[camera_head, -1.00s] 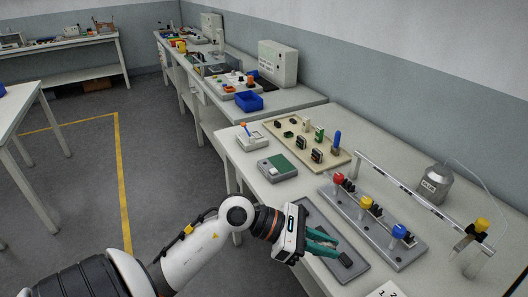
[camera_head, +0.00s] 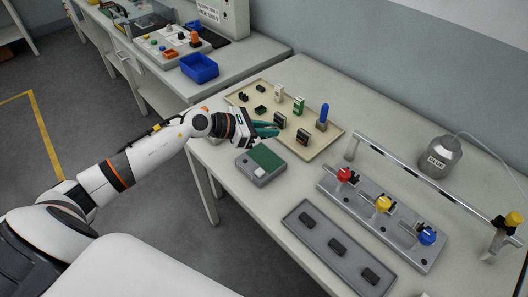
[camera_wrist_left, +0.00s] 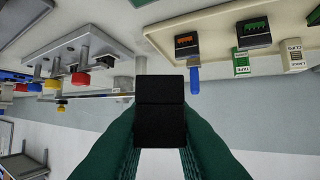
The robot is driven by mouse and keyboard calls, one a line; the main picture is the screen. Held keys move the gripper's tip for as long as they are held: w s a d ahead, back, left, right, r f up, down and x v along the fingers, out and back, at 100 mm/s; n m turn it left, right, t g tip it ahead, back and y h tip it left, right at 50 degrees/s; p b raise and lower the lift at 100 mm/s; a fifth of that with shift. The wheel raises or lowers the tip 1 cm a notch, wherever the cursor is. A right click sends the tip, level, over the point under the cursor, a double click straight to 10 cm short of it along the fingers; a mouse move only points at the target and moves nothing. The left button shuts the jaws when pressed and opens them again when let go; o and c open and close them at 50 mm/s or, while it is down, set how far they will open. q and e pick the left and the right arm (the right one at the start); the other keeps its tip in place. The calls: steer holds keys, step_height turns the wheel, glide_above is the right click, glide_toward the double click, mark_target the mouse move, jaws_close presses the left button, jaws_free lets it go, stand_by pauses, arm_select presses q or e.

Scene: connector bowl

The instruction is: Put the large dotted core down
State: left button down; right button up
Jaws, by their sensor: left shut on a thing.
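A plain black block, the large dotted core in the task's words, sits between the green fingers of my left gripper (camera_wrist_left: 160,125) in the left wrist view (camera_wrist_left: 160,108). No dots show on the face I see. In the head view my left gripper (camera_head: 268,130) is shut by the near left edge of the cream tray (camera_head: 332,142), and I cannot make out the block there. Two black connector housings stand on that tray close to the fingertips, one green-faced (camera_head: 280,121) and one orange-faced (camera_head: 303,136). My right gripper is out of view.
A grey-green device (camera_head: 262,166) lies just below the gripper. A grey tray (camera_head: 292,213) holds three black pieces. A fixture (camera_head: 364,207) with red, yellow and blue knobs stands to its right. A green box (camera_head: 298,105) and a blue-handled item (camera_head: 323,113) stand on the cream tray.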

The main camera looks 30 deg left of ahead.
arm_select(q)
steer(key=shift+w+a+f, duration=0.15)
steer(key=shift+w+a, duration=0.05)
steer(key=shift+a, duration=0.15)
glide_above(265, 158)
step_height(265, 158, down, 6)
steer(key=shift+w+r, duration=0.15)
steer(key=shift+r, duration=0.05)
step_height(265, 158, down, 4)
steer(key=shift+r, duration=0.1)
steer(key=shift+f, duration=0.2)
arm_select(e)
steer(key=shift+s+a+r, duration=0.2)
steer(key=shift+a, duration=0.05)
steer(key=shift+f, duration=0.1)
arm_select(q)
steer(key=shift+f, duration=0.15)
steer(key=c, duration=1.3)
jaws_free()
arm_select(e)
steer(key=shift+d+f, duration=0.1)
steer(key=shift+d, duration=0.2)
